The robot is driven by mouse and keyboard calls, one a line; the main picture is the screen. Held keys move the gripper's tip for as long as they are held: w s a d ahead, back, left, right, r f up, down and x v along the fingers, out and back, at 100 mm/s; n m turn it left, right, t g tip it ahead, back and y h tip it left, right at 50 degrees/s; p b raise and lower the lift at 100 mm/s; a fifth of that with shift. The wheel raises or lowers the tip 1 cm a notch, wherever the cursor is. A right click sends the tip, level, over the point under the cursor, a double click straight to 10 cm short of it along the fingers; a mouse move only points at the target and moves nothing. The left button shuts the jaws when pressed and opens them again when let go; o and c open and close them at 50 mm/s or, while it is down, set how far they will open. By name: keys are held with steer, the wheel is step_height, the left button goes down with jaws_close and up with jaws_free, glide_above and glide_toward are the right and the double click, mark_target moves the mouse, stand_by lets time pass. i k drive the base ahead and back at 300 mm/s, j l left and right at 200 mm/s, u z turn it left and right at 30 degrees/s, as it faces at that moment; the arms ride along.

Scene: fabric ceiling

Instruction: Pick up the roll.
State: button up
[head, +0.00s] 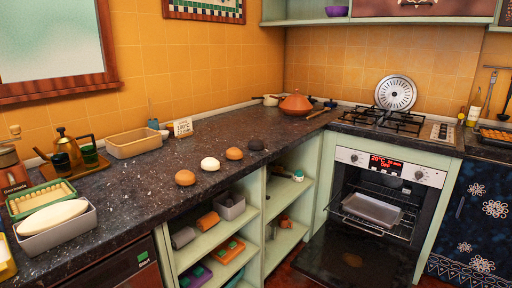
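A long pale loaf-shaped piece (54,217) lies in a grey tin at the left. I cannot tell which one is the task's roll. My gripper is not in view.
An oven (385,172) stands with its door (350,257) folded down and a grey tin (372,209) inside. An orange tagine (296,104) stands behind. Open shelves lie below the counter.

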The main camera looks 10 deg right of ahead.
mark_target(186, 178)
steer(key=i+l, duration=1.05)
steer(key=i+l+u, duration=0.15)
steer(key=u, duration=1.05)
steer(key=i+u, duration=0.2)
steer(key=i, duration=0.3)
